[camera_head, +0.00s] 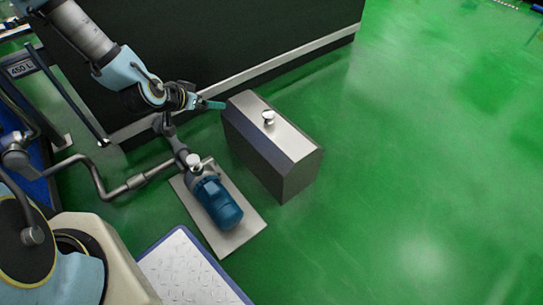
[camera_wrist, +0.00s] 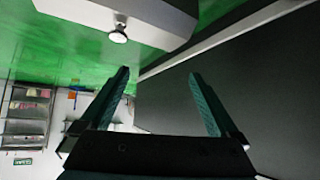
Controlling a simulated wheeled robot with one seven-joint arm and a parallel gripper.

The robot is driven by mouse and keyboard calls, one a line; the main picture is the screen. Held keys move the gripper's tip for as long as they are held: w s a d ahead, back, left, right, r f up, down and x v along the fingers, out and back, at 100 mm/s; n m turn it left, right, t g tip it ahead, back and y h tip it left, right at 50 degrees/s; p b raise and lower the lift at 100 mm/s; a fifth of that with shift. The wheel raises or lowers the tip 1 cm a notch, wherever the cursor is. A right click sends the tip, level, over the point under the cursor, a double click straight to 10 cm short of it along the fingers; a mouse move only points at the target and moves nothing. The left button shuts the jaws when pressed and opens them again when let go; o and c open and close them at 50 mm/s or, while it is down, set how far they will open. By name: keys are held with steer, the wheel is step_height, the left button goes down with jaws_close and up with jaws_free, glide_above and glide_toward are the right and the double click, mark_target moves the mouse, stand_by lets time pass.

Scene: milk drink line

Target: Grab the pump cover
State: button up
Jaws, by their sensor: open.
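The pump cover (camera_head: 262,150) is a grey metal box with sloped upper edges and a small round knob (camera_head: 268,118) on top. It stands on the green floor right of the blue pump (camera_head: 218,203). My gripper (camera_head: 222,105) is just off the cover's upper left end, with open, empty fingers. In the wrist view the cover (camera_wrist: 160,22) is at the top with its knob (camera_wrist: 118,36) pointing down in the picture. My two teal fingers (camera_wrist: 158,78) are spread apart below it, not touching the knob.
A dark wall (camera_head: 220,45) with a pale strip at its base runs behind the cover. The pump sits on a metal plate (camera_head: 247,220) with pipes (camera_head: 130,184) to its left. A blue-edged tread plate (camera_head: 188,270) is in front. The floor at right is clear.

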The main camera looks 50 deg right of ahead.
mark_target(266, 116)
steer(key=s+d+f+h+b, duration=0.1)
steer(key=s+d+f+b, duration=0.1)
steer(key=d+f+b, duration=0.1)
steer(key=s+d+f+h+b, duration=0.1)
steer(key=s+d+f+b, duration=0.1)
steer(key=d+f, duration=0.4)
steer(key=s+d+f+h+b, duration=0.2)
steer(key=d+f+b, duration=0.3)
steer(key=d, duration=0.1)
steer(key=shift+s+f+m+t, duration=0.15)
steer(key=shift+m+t, duration=0.15)
steer(key=b+x, duration=0.2)
steer(key=x, duration=0.2)
steer(key=shift+d+f+b, duration=0.15)
steer(key=shift+f+b, duration=0.05)
steer(key=shift+b, duration=0.15)
steer(key=shift+d, duration=0.35)
jaws_close()
steer(key=shift+r, duration=0.15)
